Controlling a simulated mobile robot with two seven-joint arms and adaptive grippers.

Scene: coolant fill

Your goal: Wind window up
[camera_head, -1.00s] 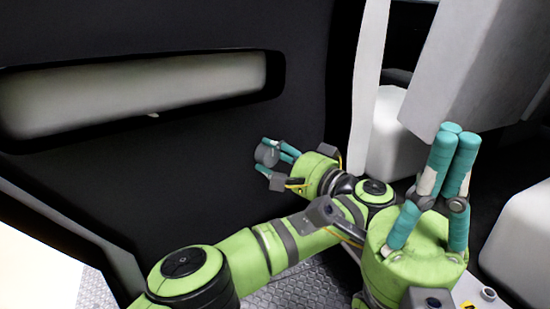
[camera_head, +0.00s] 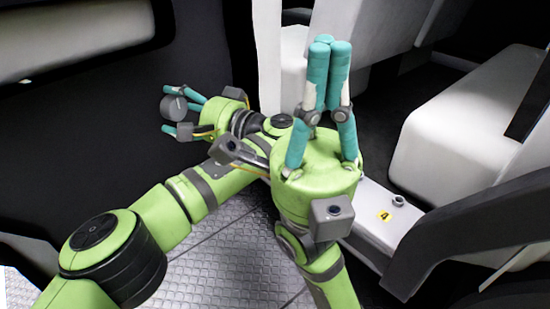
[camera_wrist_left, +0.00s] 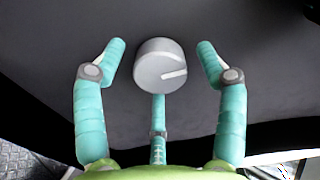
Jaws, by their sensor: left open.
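A grey round knob (camera_head: 173,107) sits on the dark door panel at the left of the head view. In the left wrist view the knob (camera_wrist_left: 160,65) has a pale line on its face. My left gripper (camera_head: 170,110) is open, its teal fingers spread around the knob, with gaps between the upper fingers and the knob in the wrist view. Whether the lower finger touches it I cannot tell. My right gripper (camera_head: 325,42) points upward with its fingertips together and nothing visible between them. A pale window opening (camera_head: 65,35) shows at top left, partly cut off.
A white seat (camera_head: 450,140) stands at the right. A white box with a yellow label (camera_head: 384,216) lies right of my right arm. A dark curved armrest-like part (camera_head: 480,240) is at lower right. Textured metal floor (camera_head: 235,265) shows below my arms.

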